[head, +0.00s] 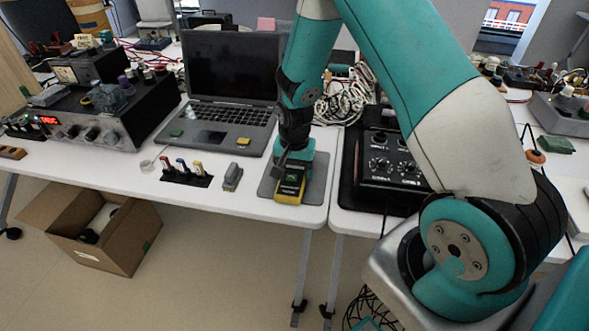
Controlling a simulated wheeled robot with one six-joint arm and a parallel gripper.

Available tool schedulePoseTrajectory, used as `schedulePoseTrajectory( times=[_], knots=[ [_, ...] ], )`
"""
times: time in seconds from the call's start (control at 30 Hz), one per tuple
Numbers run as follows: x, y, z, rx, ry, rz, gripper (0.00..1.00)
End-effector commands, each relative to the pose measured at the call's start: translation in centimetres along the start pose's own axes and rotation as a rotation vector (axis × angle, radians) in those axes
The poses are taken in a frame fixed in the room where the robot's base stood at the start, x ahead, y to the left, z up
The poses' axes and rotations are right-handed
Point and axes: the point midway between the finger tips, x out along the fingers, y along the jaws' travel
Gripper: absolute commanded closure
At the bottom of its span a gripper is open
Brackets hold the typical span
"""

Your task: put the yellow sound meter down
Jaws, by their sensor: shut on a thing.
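The yellow sound meter (290,190), with a dark face, is at the front edge of the white table in the head view. It is at a grey mat (317,188); whether it touches the mat or hangs just above it I cannot tell. My gripper (292,166) points down over the meter's rear part and is shut on it. The gripper hides the back of the meter, and the fingertips are hard to make out.
A laptop (232,75) stands behind left. A small grey device (232,176) and a black holder with coloured plugs (186,174) lie left of the mat. A black mixer (388,165) stands close on the right. An open cardboard box (120,240) is on the floor.

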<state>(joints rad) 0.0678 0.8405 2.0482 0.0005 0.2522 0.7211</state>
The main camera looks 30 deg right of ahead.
Motion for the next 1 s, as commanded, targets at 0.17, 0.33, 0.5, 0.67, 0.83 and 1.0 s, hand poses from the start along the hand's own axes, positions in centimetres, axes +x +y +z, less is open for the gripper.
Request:
schedulePoseTrajectory(
  times=[0.17, 0.33, 0.5, 0.67, 0.83, 1.0],
  knots=[
    [-0.1, 0.0, 0.0, 0.000, 0.001, -0.001, 0.61],
    [0.2, 0.0, 0.0, 0.000, 0.000, 0.000, 0.21],
    [0.2, 0.0, 0.0, 0.000, 0.000, 0.000, 0.05],
    [0.1, 0.0, 0.0, 0.000, 0.000, 0.000, 0.05],
    [-1.3, -0.1, -0.1, 0.000, 0.002, -0.002, 0.05],
    [-4.8, -0.1, -0.1, 0.000, 0.005, -0.004, 0.05]
  ],
)
